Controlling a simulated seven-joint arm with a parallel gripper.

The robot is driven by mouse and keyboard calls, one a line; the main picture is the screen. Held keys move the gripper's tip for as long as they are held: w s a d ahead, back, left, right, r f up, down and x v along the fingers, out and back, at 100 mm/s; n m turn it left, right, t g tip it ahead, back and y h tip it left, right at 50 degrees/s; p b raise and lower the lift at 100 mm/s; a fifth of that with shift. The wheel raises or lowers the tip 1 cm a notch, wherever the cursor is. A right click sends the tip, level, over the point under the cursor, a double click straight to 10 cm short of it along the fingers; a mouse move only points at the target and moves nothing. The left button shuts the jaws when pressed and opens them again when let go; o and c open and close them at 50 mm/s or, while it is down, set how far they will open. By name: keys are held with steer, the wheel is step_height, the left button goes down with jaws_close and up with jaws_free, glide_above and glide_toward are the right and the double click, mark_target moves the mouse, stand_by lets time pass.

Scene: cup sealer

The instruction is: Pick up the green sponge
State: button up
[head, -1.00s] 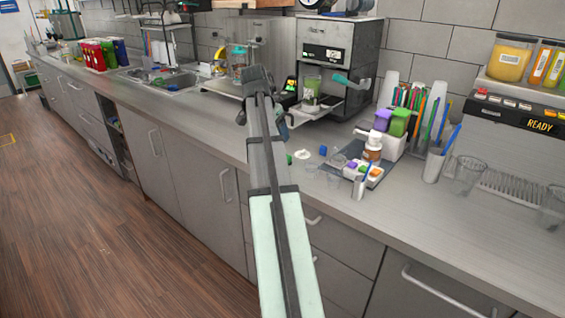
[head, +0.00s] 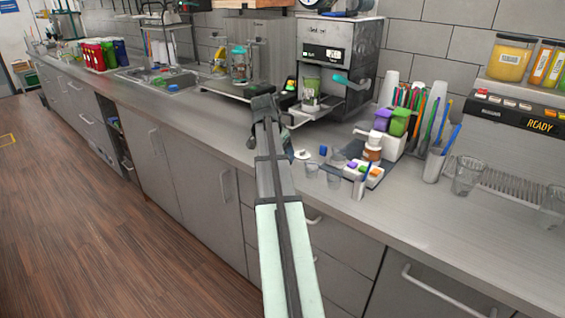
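Several green items show, and I cannot tell for certain which is the sponge. A small green item (head: 158,81) lies in or at the sink, far left. A larger green block (head: 399,122) sits beside a purple one (head: 382,120) on a white holder right of the coffee machine.
A small blue item (head: 323,150), clear cups (head: 334,177) and a tray (head: 376,172) of coloured pieces lie right of my gripper. The counter's front edge (head: 215,143) runs beneath my arm.

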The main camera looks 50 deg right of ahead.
steer(key=shift+x, duration=1.55)
steer(key=c, duration=1)
